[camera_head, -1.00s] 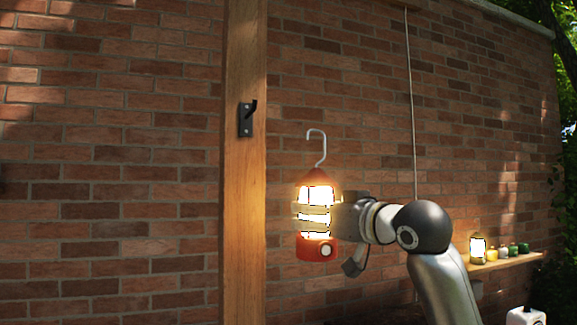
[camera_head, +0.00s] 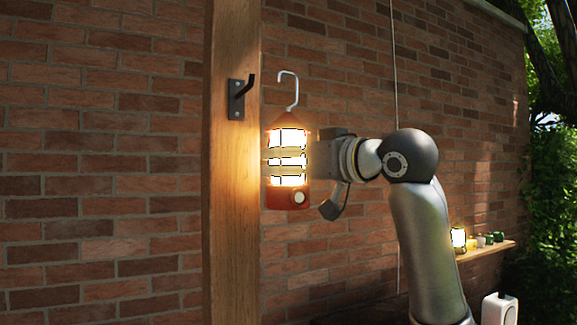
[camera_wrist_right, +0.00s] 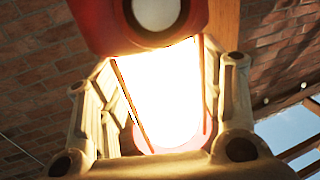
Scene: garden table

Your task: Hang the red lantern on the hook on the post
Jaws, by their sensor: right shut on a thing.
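The red lantern (camera_head: 287,199) is lit and upright in the head view, with a pale wire hook (camera_head: 293,90) on top. My right gripper (camera_head: 287,161) is shut around its glowing middle. In the right wrist view the lantern's red base (camera_wrist_right: 100,22) and bright glass show between the gripper's fingers (camera_wrist_right: 165,100). The black hook (camera_head: 242,88) is fixed to the wooden post (camera_head: 232,210), left of the lantern's wire hook and apart from it in the picture. The wire hook's top is about level with the black hook's upturned tip. My left gripper is not in view.
A brick wall (camera_head: 100,180) stands behind the post. A wooden shelf (camera_head: 490,250) at right bears a small lit lantern (camera_head: 458,239) and several small jars. A thin cord (camera_head: 395,80) hangs down the wall behind my right arm.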

